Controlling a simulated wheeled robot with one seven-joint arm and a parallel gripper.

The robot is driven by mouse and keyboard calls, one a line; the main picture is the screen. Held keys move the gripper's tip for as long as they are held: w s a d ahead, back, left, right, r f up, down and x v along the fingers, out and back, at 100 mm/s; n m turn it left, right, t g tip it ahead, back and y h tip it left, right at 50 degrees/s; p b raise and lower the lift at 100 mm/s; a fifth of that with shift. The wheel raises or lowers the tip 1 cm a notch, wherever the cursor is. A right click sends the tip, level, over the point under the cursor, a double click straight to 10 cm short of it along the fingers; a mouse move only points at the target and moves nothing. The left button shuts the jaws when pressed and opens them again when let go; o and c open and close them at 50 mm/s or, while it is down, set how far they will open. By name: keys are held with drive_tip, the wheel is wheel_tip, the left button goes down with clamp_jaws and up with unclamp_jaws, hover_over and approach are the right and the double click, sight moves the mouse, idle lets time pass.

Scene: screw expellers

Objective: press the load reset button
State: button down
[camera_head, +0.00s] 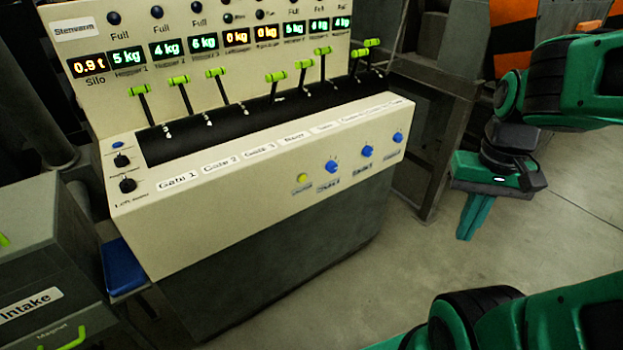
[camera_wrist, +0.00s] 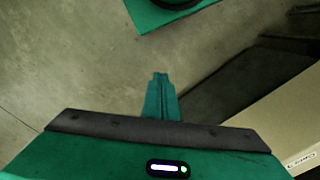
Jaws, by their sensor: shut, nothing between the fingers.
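The cream control console (camera_head: 235,245) stands left of centre in the head view. A small blue button (camera_head: 117,145) sits at the left end of its panel, above two black knobs (camera_head: 127,185). A yellow-green button (camera_head: 302,178) is on the front slope, left of several blue knobs (camera_head: 367,151). The labels by these buttons are too small to read, so I cannot tell which is the load reset. My gripper (camera_head: 465,236) hangs right of the console, pointing down over the floor, clear of it. In the wrist view my gripper (camera_wrist: 160,76) has its fingers together and empty.
Several levers with green handles (camera_head: 275,77) rise from the black strip behind the gate labels. Lit weight displays (camera_head: 126,57) line the back panel. A grey intake unit (camera_head: 45,250) stands at left. A metal frame (camera_head: 440,150) is behind. The floor (camera_head: 530,240) at right is open.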

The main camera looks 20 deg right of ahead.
sight(303, 178)
drive_tip(key=w+a+f+t+y, duration=0.2)
drive_tip(key=w+a+f, duration=0.2)
drive_tip(key=w, duration=0.7)
drive_tip(key=w+a+f+t+y, duration=0.2)
drive_tip(key=w+a+f, duration=0.3)
drive_tip(key=w+f, duration=0.3)
drive_tip(key=w+a+f+m+t+y, duration=0.1)
drive_tip(key=w+a+f, duration=0.4)
drive_tip(key=w, duration=0.8)
drive_tip(key=f+t+y, duration=0.1)
drive_tip(key=t, duration=0.1)
drive_tip(key=shift+w+a+f+t, duration=0.15)
drive_tip(key=shift+w+a+t, duration=0.05)
drive_tip(key=shift+w+t, duration=0.15)
drive_tip(key=shift+w, duration=0.15)
drive_tip(key=w+a, duration=0.2)
drive_tip(key=w, duration=0.6)
drive_tip(key=shift+a, duration=0.3)
drive_tip(key=shift+w, duration=0.1)
drive_tip(key=shift+w+a, duration=0.15)
drive_tip(key=shift+w, duration=0.2)
